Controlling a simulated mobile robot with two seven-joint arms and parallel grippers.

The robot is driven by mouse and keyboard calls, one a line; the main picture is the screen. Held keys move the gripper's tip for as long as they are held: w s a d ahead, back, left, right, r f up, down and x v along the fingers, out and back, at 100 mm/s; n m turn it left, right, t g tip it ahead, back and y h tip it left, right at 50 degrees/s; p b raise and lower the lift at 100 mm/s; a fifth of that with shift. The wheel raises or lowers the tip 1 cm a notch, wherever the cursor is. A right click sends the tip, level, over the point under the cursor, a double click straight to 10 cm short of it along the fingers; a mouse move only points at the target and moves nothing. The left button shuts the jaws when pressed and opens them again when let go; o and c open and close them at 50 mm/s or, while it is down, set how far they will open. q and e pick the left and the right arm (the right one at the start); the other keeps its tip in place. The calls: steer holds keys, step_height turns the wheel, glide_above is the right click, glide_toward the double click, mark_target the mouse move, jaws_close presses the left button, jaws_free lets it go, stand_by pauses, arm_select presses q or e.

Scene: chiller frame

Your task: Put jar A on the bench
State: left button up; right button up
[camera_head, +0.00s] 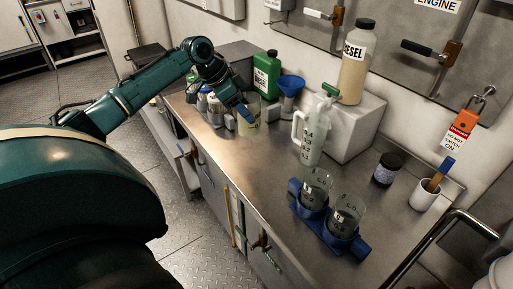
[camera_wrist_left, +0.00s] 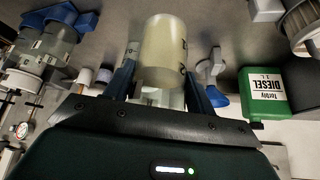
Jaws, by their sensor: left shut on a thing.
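My left gripper (camera_head: 246,111) is at the far left part of the steel bench (camera_head: 255,165), shut on a clear jar (camera_head: 250,126) with pale yellowish contents. In the left wrist view the jar (camera_wrist_left: 163,48) sits between the two fingers of the gripper (camera_wrist_left: 160,82). A dark mark shows on its side, but I cannot read a letter, so I cannot tell if it is jar A. The jar looks upright, at or just above the bench top; I cannot tell if it touches. Two other clear jars (camera_head: 316,187) (camera_head: 346,214) stand in a blue holder (camera_head: 326,232) near the front edge.
A green bottle (camera_head: 266,75), a blue funnel (camera_head: 290,88) and small containers stand around the gripper. A white jug (camera_head: 310,135), a white block (camera_head: 350,128) with a diesel bottle (camera_head: 356,62), a dark jar (camera_head: 387,168) and a cup (camera_head: 425,194) stand further right. The front-left bench is clear.

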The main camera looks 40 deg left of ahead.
mark_target(239, 129)
arm_select(q)
step_height(239, 129, down, 4)
steer(key=shift+s+f, duration=0.1)
steer(key=shift+f, duration=0.7)
step_height(239, 129, down, 4)
steer(key=shift+f, duration=0.15)
arm_select(e)
steer(key=shift+s, duration=0.25)
arm_select(q)
steer(key=o, duration=1.2)
steer(key=shift+f, duration=0.1)
steer(key=shift+o, duration=0.2)
